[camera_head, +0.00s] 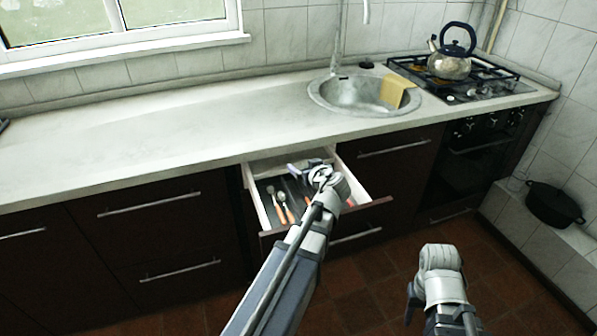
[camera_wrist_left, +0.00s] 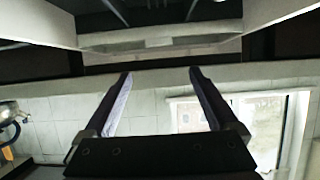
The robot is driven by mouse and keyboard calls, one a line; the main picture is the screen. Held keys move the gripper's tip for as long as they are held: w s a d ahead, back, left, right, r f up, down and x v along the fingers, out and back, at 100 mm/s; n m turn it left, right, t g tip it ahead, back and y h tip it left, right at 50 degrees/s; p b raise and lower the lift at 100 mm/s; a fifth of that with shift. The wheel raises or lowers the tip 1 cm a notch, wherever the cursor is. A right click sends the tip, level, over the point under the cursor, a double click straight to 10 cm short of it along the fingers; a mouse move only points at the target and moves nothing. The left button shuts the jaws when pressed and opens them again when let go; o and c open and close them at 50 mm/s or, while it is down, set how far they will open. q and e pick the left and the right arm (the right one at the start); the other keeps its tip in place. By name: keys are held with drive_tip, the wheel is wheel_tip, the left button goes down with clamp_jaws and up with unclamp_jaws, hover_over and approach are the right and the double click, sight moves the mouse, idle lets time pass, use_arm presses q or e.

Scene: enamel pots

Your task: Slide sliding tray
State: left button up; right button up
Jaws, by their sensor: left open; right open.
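A pulled-out drawer (camera_head: 262,205) below the counter has pale side walls and a dark front. Its dark inner tray (camera_head: 295,188) with dividers holds utensils. My left gripper (camera_head: 300,167) is over the back part of the drawer, and its arm hides part of the inside. In the left wrist view its two fingers (camera_wrist_left: 160,74) are apart with nothing between them. A pale crosswise wall (camera_wrist_left: 160,39) lies ahead of them; I cannot tell whether it belongs to the tray or the drawer. My right gripper (camera_head: 412,292) is mostly hidden at its wrist, above the floor, away from the drawer.
The counter edge (camera_head: 150,178) overhangs the drawer's back. A round sink (camera_head: 350,95) with a yellow cloth (camera_head: 397,92) and a hob with a kettle (camera_head: 449,65) are on the counter. A black pot (camera_head: 553,205) stands on a ledge at right.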

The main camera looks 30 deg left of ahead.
sight(295, 163)
use_arm(q)
wheel_tip(295, 163, down, 2)
drive_tip(key=shift+f+b, duration=0.1)
drive_tip(key=shift+b, duration=0.5)
use_arm(e)
wheel_tip(295, 163, down, 2)
drive_tip(key=shift+f, duration=0.1)
use_arm(q)
drive_tip(key=b+x, duration=0.2)
drive_tip(key=x, duration=0.5)
drive_tip(key=shift+d+b, duration=0.1)
drive_tip(key=shift+b, duration=0.3)
drive_tip(key=shift+w+a+f, duration=0.1)
drive_tip(key=shift+w+a, duration=0.2)
drive_tip(key=shift+a, duration=0.05)
use_arm(e)
wheel_tip(295, 163, down, 3)
drive_tip(key=shift+r, duration=0.1)
use_arm(q)
drive_tip(key=shift+c, duration=0.4)
clamp_jaws()
